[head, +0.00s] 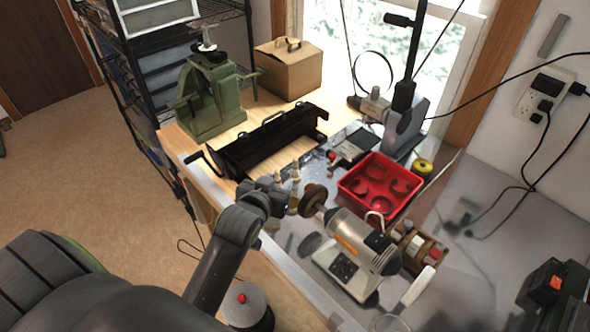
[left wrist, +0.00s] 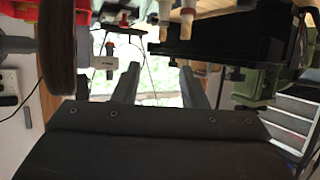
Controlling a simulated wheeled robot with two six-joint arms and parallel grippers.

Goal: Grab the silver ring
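I cannot make out a silver ring in either view; it may be hidden or too small to tell. My left gripper (head: 277,190) is over the near left edge of the metal bench, beside the brown wheel of the bench polisher (head: 352,243). In the left wrist view its two fingers (left wrist: 160,85) stand apart with nothing visible between them. The red tray with round hollows (head: 381,186) lies on the bench to the right of the gripper. My right gripper is not in view.
Small bottles (head: 294,185) stand close to the left gripper. A black hand-cranked roller (head: 265,142) and a green press (head: 214,95) stand beyond it. The polisher's brown wheel (left wrist: 62,50) is close on the left in the wrist view.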

